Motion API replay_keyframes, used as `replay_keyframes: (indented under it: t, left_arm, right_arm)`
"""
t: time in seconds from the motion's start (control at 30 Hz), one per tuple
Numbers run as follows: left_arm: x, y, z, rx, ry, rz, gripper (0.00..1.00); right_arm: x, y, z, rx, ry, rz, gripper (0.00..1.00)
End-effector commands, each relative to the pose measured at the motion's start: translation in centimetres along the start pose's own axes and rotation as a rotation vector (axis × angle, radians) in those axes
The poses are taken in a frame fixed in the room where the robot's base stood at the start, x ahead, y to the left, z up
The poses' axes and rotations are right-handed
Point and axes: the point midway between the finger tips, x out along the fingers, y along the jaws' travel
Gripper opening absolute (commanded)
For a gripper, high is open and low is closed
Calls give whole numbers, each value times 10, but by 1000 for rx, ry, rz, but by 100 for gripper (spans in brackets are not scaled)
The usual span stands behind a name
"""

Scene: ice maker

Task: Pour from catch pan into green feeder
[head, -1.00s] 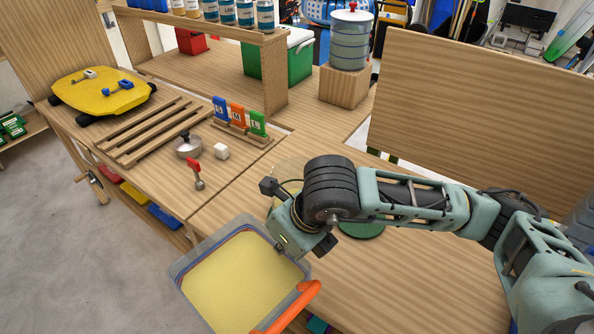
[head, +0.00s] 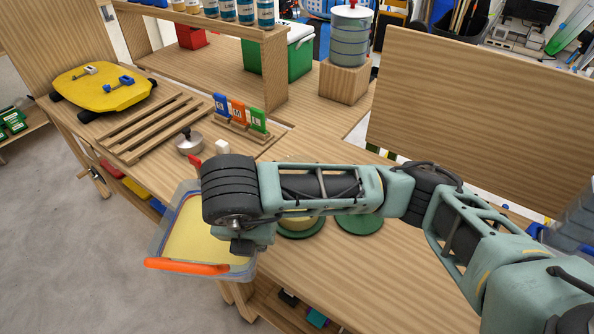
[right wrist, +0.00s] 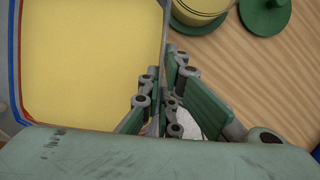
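The catch pan (head: 170,218) is a clear-walled tray with pale yellow contents and an orange handle (head: 187,267). It hangs past the table's front edge, over the floor. My right gripper (right wrist: 160,108) appears shut on the pan's side wall; in the head view my wrist covers the grip. The pan (right wrist: 166,50) fills the left of the right wrist view. The green feeder (head: 301,234), yellowish inside with a green rim, stands on the table right of the pan, partly hidden behind my right arm. It also shows in the wrist view (right wrist: 190,18). My left gripper is not in view.
A green knobbed lid (right wrist: 265,16) lies beside the feeder; it also shows in the head view (head: 360,224). A wooden panel (head: 470,115) rises at the right.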

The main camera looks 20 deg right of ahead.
Motion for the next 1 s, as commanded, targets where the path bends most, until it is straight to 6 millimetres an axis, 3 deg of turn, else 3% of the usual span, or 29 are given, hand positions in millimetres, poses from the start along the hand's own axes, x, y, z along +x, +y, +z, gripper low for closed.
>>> replay_keyframes:
  t: [0.17,0.37,0.47,0.73,0.8,1.0]
  left_arm:
    - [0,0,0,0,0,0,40]
    - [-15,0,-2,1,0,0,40]
    - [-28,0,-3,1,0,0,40]
    - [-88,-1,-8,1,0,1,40]
    - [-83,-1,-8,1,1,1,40]
    - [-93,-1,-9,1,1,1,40]
  right_arm:
    - [-1,1,1,2,-2,3,0]
    - [-16,-2,9,10,13,22,0]
    - [-30,-4,18,20,33,43,0]
    - [-79,-12,48,56,124,126,0]
    - [-72,-15,47,65,151,146,0]
    - [-79,-20,56,85,208,202,0]
